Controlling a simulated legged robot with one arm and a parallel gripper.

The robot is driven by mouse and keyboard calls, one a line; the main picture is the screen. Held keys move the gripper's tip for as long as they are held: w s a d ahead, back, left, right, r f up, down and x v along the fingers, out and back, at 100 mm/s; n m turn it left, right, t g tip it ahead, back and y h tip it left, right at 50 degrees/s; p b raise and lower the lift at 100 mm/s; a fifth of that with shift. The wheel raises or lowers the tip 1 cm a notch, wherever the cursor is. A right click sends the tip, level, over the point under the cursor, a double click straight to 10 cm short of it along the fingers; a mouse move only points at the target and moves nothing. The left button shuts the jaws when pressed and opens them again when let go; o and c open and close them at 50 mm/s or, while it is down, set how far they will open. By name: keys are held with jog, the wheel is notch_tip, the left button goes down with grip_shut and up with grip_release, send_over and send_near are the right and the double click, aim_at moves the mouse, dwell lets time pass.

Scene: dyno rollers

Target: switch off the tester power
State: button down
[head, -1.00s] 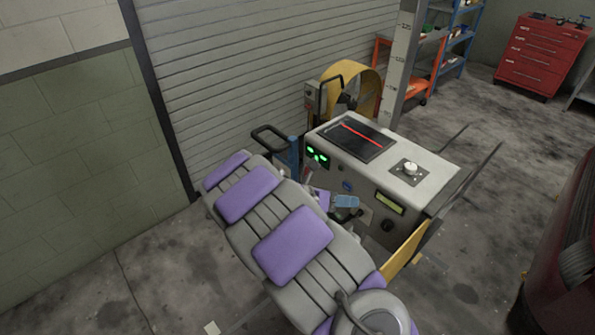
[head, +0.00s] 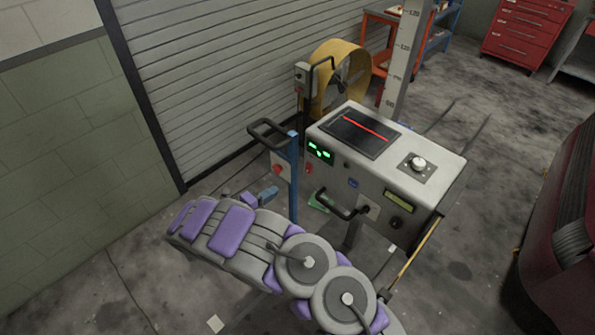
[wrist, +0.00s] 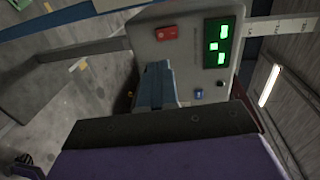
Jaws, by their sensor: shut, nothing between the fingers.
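The tester is a grey cabinet (head: 385,190) with a dark screen showing a red line on top. Its front has a lit green display (head: 320,151) and a small red switch (head: 309,168). In the wrist view the red switch (wrist: 166,33) is large, left of the green display (wrist: 219,42). My gripper (head: 273,189) is low and left of the cabinet, apart from it in the head view. Its blue fingers (wrist: 157,66) are shut and empty, pointing toward the panel just below the switch in the wrist picture. I cannot tell the switch's position.
A black handle (head: 335,207) juts from the tester front. A yellow fan (head: 328,98) is behind. A dark red vehicle (head: 555,235) is right.

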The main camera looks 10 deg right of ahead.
aim_at(307, 170)
jog(key=shift+d, duration=0.3)
jog(key=b+x, duration=0.3)
jog(key=x, duration=0.9)
jog(key=shift+w+d, duration=0.6)
jog(key=shift+f, duration=0.1)
jog(key=shift+w+d+f+b, duration=0.1)
jog(key=shift+d+f+b, duration=0.05)
jog(key=shift+b, duration=0.2)
jog(key=shift+h, duration=0.3)
